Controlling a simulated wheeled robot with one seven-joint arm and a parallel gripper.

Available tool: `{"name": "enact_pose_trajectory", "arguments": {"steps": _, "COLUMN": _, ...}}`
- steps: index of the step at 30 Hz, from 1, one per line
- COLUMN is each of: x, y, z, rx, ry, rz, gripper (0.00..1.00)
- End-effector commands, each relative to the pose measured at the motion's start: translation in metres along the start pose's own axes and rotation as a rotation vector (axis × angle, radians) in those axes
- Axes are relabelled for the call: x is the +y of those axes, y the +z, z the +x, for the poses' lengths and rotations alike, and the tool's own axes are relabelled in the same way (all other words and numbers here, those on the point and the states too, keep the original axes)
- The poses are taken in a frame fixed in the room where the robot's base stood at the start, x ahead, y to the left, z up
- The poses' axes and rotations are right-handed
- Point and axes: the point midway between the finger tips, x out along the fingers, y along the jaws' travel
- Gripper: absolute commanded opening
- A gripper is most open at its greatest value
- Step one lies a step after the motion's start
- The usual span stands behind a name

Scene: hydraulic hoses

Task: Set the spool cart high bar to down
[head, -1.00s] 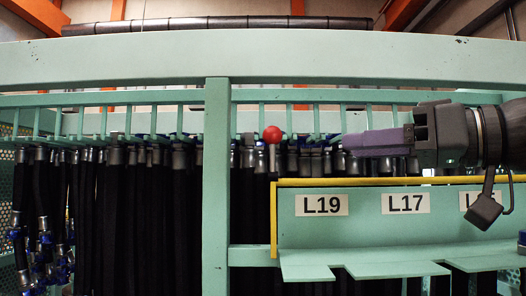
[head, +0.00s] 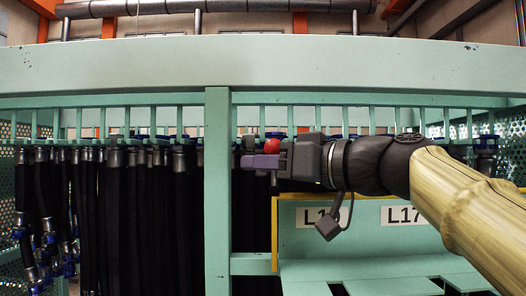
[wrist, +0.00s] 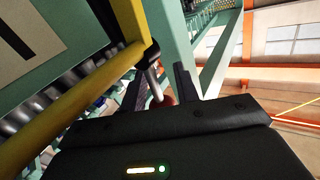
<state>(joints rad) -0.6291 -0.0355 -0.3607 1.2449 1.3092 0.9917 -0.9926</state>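A red ball knob (head: 272,146) sits on a short grey rod at the upper left corner of a yellow bar (head: 274,235) that frames a green plate. In the wrist view, the rod (wrist: 153,82) and part of the red knob (wrist: 167,99) lie between my two dark fingers. My gripper (head: 258,161) reaches in from the right at knob height, its purple-grey fingers partly covering the knob and rod. The fingers stand apart, with the knob low between them near the palm. I cannot tell whether either finger touches it.
A green post (head: 217,200) stands just left of my fingertips. A thick green beam (head: 270,72) runs above. Many black hoses (head: 120,200) hang behind. The L17 label (head: 401,216) is partly behind my arm. Perforated panels (head: 503,140) close the sides.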

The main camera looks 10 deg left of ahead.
Motion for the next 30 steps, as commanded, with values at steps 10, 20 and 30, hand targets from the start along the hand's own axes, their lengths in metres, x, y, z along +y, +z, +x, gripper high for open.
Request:
{"name": "enact_pose_trajectory", "arguments": {"steps": 10, "x": 0.0000, "y": 0.0008, "z": 0.0054, "rx": 0.000, "ry": 0.000, "rz": 0.000, "gripper": 0.31}}
{"name": "enact_pose_trajectory", "arguments": {"steps": 20, "x": -0.0002, "y": 0.0005, "z": 0.0051, "rx": 0.000, "ry": -0.001, "rz": 0.000, "gripper": 0.00}}
{"name": "enact_pose_trajectory", "arguments": {"steps": 30, "x": -0.0047, "y": 0.0029, "z": 0.0055, "rx": 0.020, "ry": -0.009, "rz": -0.029, "gripper": 0.00}}
